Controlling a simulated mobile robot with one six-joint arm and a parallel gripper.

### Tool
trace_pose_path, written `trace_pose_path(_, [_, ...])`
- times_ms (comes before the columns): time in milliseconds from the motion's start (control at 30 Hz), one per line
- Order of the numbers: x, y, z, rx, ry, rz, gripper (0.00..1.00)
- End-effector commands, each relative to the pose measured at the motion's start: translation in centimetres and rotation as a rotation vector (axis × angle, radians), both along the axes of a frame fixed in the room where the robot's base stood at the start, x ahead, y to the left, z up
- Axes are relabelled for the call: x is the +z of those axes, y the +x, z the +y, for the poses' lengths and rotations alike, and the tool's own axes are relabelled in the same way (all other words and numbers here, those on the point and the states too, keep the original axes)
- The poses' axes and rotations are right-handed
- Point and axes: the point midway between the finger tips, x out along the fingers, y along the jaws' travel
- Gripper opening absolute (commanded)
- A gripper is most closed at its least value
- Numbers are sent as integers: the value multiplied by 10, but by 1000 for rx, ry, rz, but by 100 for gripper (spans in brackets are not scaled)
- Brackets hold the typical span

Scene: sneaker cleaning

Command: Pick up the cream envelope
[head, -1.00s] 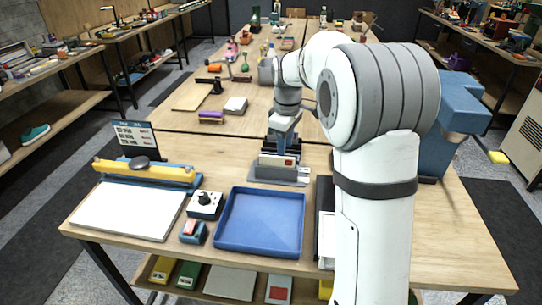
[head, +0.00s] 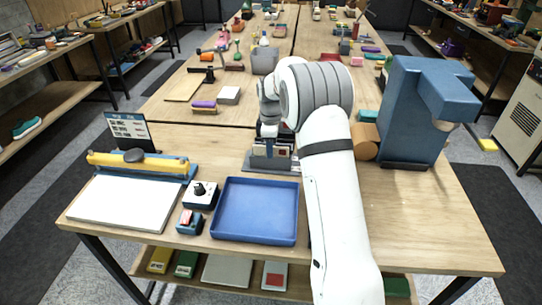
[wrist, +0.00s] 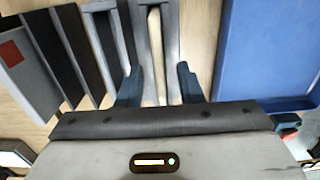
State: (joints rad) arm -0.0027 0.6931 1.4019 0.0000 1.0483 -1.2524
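A cream strip, which looks like the cream envelope (wrist: 155,45) seen edge-on, stands in a slot of a grey rack (head: 270,166) between dark upright dividers. My gripper (wrist: 159,86) is open, with one dark blue finger on each side of the strip's line. The strip's near end lies between the fingers; I cannot tell how deep they reach, and no contact shows. In the head view my gripper is over the rack and mostly hidden by my arm. A grey piece with a red square (wrist: 10,52) stands left in the wrist view.
A blue tray (head: 255,210) lies in front of the rack. A yellow-barred sealer (head: 140,165), a small knob box (head: 202,195) and a red-topped block (head: 190,221) are to the left. A big blue machine (head: 420,110) and brown roll (head: 364,140) stand right.

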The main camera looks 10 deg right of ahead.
Motion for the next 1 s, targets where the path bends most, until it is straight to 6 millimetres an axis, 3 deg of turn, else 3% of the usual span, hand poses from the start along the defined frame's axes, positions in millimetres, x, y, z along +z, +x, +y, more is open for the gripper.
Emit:
trace_pose_path(300, [-6,0,0,0,0,-2,33])
trace_pose_path(700, [-5,0,1,1,0,-2,0])
trace_pose_path(1000, [-5,0,1,1,0,-2,0])
